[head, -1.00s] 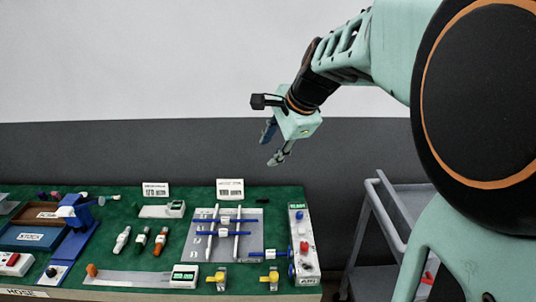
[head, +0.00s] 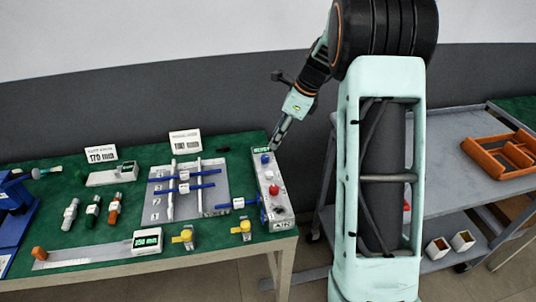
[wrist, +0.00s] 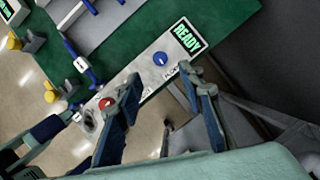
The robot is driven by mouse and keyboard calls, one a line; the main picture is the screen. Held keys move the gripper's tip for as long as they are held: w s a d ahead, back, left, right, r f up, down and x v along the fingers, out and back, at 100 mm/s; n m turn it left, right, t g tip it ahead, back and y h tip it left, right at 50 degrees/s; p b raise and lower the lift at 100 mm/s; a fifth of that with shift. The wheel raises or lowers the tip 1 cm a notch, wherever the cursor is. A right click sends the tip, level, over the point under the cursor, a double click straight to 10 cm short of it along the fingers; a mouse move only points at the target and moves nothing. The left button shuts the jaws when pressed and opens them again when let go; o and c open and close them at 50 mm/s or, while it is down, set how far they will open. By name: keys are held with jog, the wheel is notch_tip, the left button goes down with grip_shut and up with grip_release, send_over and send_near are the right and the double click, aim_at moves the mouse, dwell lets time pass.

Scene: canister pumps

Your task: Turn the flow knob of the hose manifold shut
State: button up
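A narrow light panel (head: 262,178) stands at the table's right end, joined by a blue hose to a grey board (head: 156,205) with white bars and blue tubes. I take this for the hose manifold. The panel carries a blue knob (head: 265,159), a red knob (head: 274,190) and a green READY display (wrist: 188,38). The blue knob (wrist: 160,58) has small lettering near it that I cannot read surely. My gripper (head: 276,146) is above the panel's far end. In the wrist view its fingers (wrist: 163,84) are apart and empty, with the red knob beside the left finger.
Yellow-handled valves (head: 241,228) stand near the table's front edge. A grey cart (head: 450,195) with an orange tray (head: 500,153) stands right, across a gap.

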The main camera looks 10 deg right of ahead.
aim_at(265, 156)
jog(key=x, duration=0.9)
jog(key=shift+f, duration=0.1)
jog(key=shift+c, duration=0.6)
grip_shut()
